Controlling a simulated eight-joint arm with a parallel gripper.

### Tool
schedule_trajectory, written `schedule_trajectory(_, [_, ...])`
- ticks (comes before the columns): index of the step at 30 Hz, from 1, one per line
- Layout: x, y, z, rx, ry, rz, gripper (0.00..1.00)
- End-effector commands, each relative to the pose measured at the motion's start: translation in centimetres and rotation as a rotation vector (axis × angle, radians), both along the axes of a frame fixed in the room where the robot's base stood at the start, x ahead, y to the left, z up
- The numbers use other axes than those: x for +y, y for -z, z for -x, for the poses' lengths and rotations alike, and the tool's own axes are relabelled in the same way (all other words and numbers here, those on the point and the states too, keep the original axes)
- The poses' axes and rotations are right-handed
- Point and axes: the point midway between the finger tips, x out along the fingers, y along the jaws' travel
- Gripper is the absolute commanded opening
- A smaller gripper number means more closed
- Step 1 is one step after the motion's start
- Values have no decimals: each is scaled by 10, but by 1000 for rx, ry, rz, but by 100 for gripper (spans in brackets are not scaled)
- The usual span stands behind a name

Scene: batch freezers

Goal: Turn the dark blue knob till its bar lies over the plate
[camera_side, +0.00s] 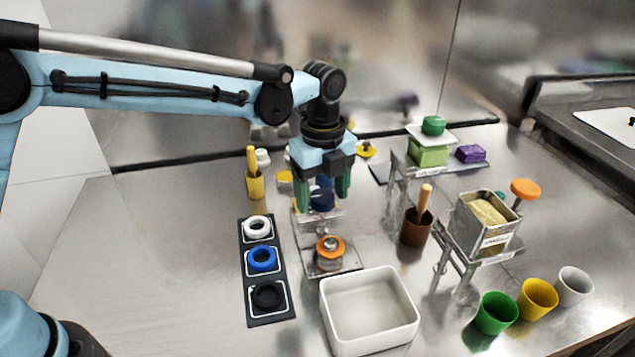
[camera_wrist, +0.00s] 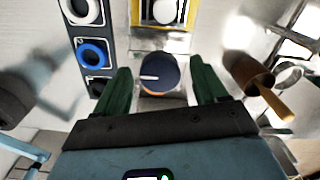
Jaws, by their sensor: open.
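The dark blue knob (camera_wrist: 165,70) sits on a metal base in the middle of the wrist view. A short pale line on its top runs roughly left to right, towards the picture's left. In the side view the knob (camera_side: 322,201) shows partly, below my gripper. My gripper (camera_side: 320,196) points down over it, with its green fingers apart. In the wrist view the fingers (camera_wrist: 162,74) stand on either side of the knob, with gaps between. A metal plate (camera_side: 348,262) with an orange-rimmed knob lies nearer the side camera. I cannot tell which plate the task means.
A dark strip (camera_side: 286,312) with white, blue and black rings lies left of the knobs. A white bin (camera_side: 327,314) stands in front. A brown cup (camera_side: 414,229) with a wooden handle and metal stands are to the right. The table's left part is clear.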

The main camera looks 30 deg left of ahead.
Motion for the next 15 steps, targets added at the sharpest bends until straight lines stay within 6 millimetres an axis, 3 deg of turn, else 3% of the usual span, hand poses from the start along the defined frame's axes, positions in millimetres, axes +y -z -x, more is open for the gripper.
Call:
schedule_trajectory(2, [0, 0, 0, 0, 0, 0, 72])
schedule_trajectory(12, [0, 0, 0, 0, 0, 0, 20])
schedule_trajectory(15, [0, 0, 0, 0, -1, 0, 16])
